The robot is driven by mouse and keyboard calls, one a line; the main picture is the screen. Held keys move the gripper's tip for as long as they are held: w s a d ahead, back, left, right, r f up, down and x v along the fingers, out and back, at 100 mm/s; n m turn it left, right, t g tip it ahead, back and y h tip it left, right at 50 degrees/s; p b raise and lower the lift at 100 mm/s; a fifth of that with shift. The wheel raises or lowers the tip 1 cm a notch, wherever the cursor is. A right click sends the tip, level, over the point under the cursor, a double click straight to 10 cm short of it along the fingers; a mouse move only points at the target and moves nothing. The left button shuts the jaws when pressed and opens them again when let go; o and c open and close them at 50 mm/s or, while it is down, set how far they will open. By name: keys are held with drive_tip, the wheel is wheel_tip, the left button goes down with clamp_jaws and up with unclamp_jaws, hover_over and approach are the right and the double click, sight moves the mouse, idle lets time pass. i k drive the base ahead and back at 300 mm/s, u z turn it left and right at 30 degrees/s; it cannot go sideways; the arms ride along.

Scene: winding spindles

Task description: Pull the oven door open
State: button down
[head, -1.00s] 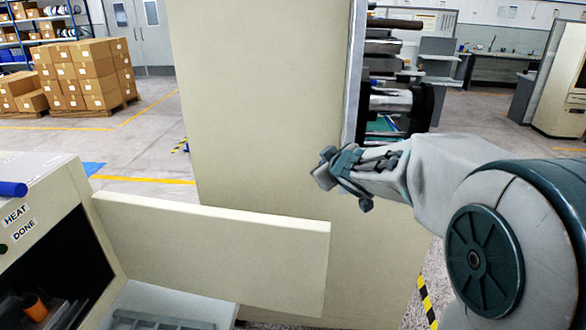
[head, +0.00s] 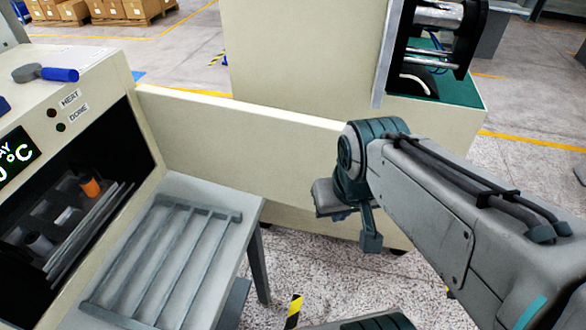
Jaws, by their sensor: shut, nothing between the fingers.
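The oven (head: 100,75) stands at the left in the head view, with its dark chamber uncovered. Its door (head: 235,140), a cream panel, stands swung out from the chamber's far side and reaches right toward my arm. My gripper (head: 370,240) is by the door's free end, pointing down, its jaws shut and empty. The wrist covers part of the door's free end, and I cannot tell whether they touch. The door's handle is not visible.
A grey table with a slatted rack (head: 165,262) stands before the oven chamber. An orange-topped piece (head: 90,187) and other parts sit inside. A blue-handled tool (head: 45,74) lies on the oven top. A large cream machine (head: 300,50) stands behind the door. Speckled floor shows below my gripper.

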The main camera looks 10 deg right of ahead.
sight(276, 155)
drive_tip(key=u, duration=0.55)
drive_tip(key=k, duration=0.85)
drive_tip(key=z, duration=1.15)
drive_tip(key=i, duration=0.5)
drive_tip(key=z, duration=0.05)
